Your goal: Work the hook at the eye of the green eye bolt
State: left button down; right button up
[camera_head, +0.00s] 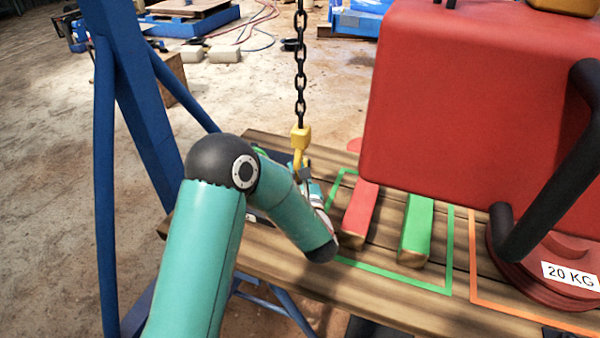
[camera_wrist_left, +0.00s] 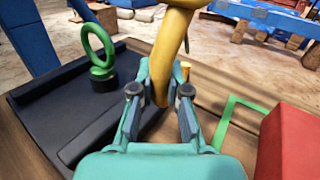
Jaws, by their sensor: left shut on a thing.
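The yellow hook (camera_head: 299,150) hangs from a dark chain above the wooden bench. My left gripper (camera_wrist_left: 160,92) is shut on the hook (camera_wrist_left: 170,45), with one finger on each side of its lower part. The green eye bolt (camera_wrist_left: 97,48) stands upright on a black plate, left of the hook in the left wrist view. Its ring appears apart from the hook there. In the head view my left arm mostly hides the eye bolt and the plate, and partly hides the gripper (camera_head: 306,182). My right gripper is not in view.
A large red block (camera_head: 460,110) stands close on the right. A red weight marked 20 KG (camera_head: 545,290) with a black handle is at the right front. Red (camera_head: 360,215) and green (camera_head: 415,230) bars lie on the bench. A blue post (camera_head: 140,100) rises at the left.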

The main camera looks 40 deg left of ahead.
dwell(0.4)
pick_arm(q)
jog(key=s+d+r+b, duration=0.1)
jog(key=s+d, duration=0.1)
jog(key=s, duration=0.8)
jog(key=shift+d+r+b, duration=0.2)
jog(key=shift+r+b, duration=0.15)
jog(key=shift+b, duration=0.05)
dwell(0.5)
jog(key=shift+s+a, duration=0.1)
jog(key=shift+s+a, duration=0.2)
jog(key=shift+a, duration=0.4)
jog(key=shift+s+a, duration=0.2)
jog(key=shift+a, duration=0.35)
jog(key=shift+a+f+b, duration=0.15)
jog(key=shift+a+b, duration=0.5)
jog(key=shift+b, duration=2.2)
jog(key=s+a+b, duration=0.3)
jog(key=a+b, duration=0.3)
jog(key=a, duration=0.2)
jog(key=shift+a+r, duration=0.2)
jog(key=shift+w+b, duration=0.15)
jog(key=shift+b, duration=0.15)
